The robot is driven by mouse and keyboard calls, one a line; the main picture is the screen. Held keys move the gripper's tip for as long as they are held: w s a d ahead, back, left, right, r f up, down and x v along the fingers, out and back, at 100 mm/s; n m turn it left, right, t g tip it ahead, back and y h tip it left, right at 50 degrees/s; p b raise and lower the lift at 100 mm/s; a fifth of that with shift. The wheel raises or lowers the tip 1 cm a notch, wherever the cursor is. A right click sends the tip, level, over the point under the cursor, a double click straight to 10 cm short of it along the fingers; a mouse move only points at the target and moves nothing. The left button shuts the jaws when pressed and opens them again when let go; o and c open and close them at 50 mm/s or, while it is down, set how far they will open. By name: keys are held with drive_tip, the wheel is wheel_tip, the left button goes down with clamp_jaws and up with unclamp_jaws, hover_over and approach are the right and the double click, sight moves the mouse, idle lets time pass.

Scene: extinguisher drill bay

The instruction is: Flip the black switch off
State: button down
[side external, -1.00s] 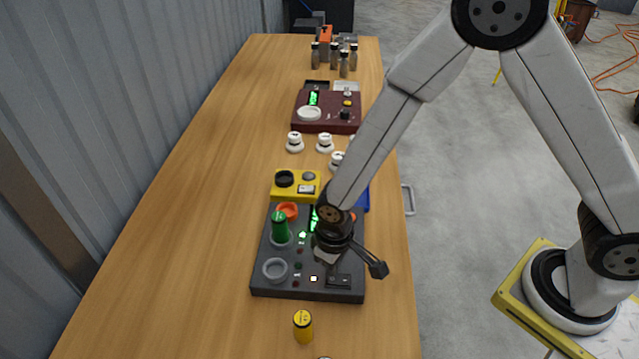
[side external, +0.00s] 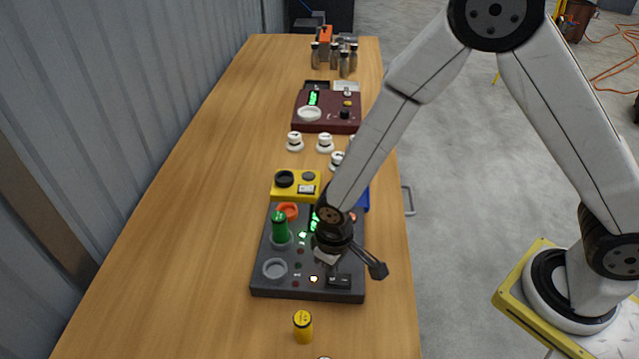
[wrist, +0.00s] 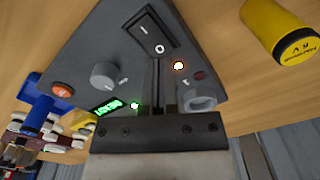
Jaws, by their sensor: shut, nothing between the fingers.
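The black switch (wrist: 150,33) is a rocker marked I and O on the dark grey panel (wrist: 90,60). In the wrist view its O end is nearer my fingers. The switch also shows at the front right of the panel in the side view (side external: 341,283). My gripper (wrist: 156,66) is shut and empty, its fingertips at or just short of the O end; I cannot tell if they touch. In the side view my gripper (side external: 331,264) is low over the panel, partly hidden by my wrist.
The panel also carries a green cylinder (side external: 280,227), a grey ring socket (side external: 275,269) and a grey knob (wrist: 104,75). A yellow cylinder (side external: 303,327) stands in front. A yellow box (side external: 283,193) stands behind. The table's left side is clear.

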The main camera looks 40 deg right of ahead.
drive_tip(key=shift+f, duration=1.05)
idle(0.9)
drive_tip(key=shift+r, duration=3.5)
drive_tip(key=s+d+r+m+t, duration=0.1)
drive_tip(key=d+r, duration=0.3)
drive_tip(key=d, duration=0.4)
drive_tip(key=s+d+r+m+t, duration=0.1)
drive_tip(key=s+d+r+m, duration=0.1)
drive_tip(key=d+r, duration=0.3)
drive_tip(key=s+d, duration=0.1)
drive_tip(key=d, duration=0.2)
drive_tip(key=shift+s+d+t, duration=0.3)
drive_tip(key=shift+d, duration=0.1)
